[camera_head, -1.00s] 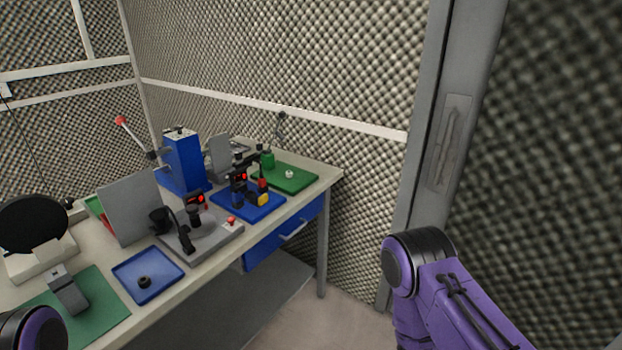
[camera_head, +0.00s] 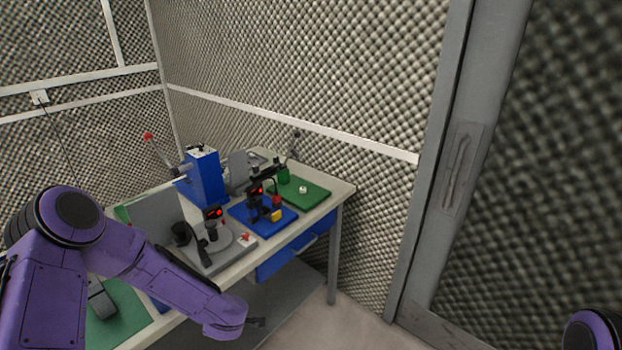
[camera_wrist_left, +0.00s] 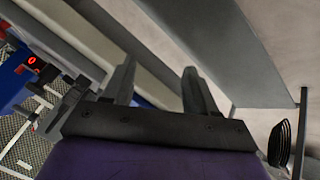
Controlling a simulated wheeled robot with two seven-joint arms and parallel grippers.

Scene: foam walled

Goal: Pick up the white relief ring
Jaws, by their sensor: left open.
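A small white round piece, likely the white relief ring (camera_head: 303,189), lies on the green mat (camera_head: 318,198) at the far right end of the workbench. It is too small for me to make out its shape. My left gripper (camera_head: 258,322) is in front of the bench's front edge, low and well short of the white piece. In the left wrist view the two fingers of my left gripper (camera_wrist_left: 158,80) are apart with nothing between them. The white piece is not visible there. Only a purple part of my right arm shows at the lower right; its gripper is out of view.
Beside the green mat stand a blue fixture with a red display (camera_head: 262,205) and a grey fixture (camera_head: 215,243). A tall blue press (camera_head: 202,178) with a red-knobbed lever is behind them. A foam wall closes the back. Floor at the right is clear.

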